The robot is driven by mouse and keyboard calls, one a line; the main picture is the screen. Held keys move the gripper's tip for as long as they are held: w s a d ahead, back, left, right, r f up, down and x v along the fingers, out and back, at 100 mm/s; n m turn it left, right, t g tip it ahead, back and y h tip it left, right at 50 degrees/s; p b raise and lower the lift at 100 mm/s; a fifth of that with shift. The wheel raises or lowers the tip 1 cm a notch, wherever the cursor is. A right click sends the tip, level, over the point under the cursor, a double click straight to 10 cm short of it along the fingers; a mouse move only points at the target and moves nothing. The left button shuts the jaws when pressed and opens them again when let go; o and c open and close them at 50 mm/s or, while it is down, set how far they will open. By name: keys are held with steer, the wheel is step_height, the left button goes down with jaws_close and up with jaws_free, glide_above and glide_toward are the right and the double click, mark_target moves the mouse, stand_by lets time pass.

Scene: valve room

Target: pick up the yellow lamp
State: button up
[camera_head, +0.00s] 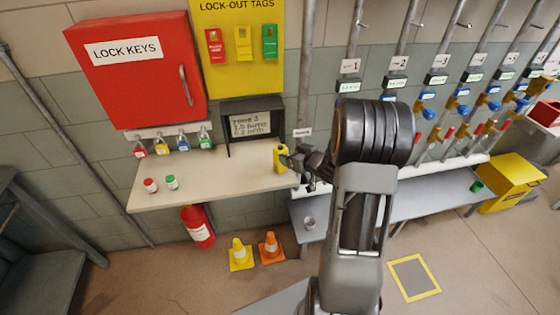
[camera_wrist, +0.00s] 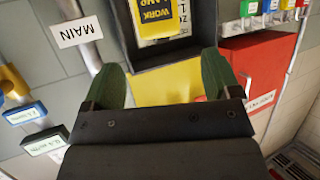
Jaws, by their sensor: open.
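The yellow lamp (camera_head: 279,159) stands at the right end of the pale shelf (camera_head: 180,184), in front of the dark-framed board. My gripper (camera_head: 294,159) is close beside the lamp on its right, with its tips near it. In the wrist view, which is upside down, the lamp (camera_wrist: 160,20) shows at the top centre with its "WORK LAMP" label. My gripper's two green fingers (camera_wrist: 161,62) are apart with nothing between them. The lamp lies beyond the fingertips, roughly in line with the gap. I cannot tell whether any finger touches it.
The dark-framed board (camera_head: 252,124) stands just behind the lamp. Padlocks (camera_head: 183,140) hang at the back left, and a red and a green small item (camera_head: 171,182) sit on the shelf. Pipes with blue valves (camera_head: 427,113) fill the right wall. Two cones (camera_head: 271,247) stand on the floor.

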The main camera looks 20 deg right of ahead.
mark_target(283, 150)
steer(key=shift+p+x, duration=0.45)
steer(key=shift+x, duration=3.85)
steer(key=c, duration=1.5)
steer(key=shift+r, duration=0.1)
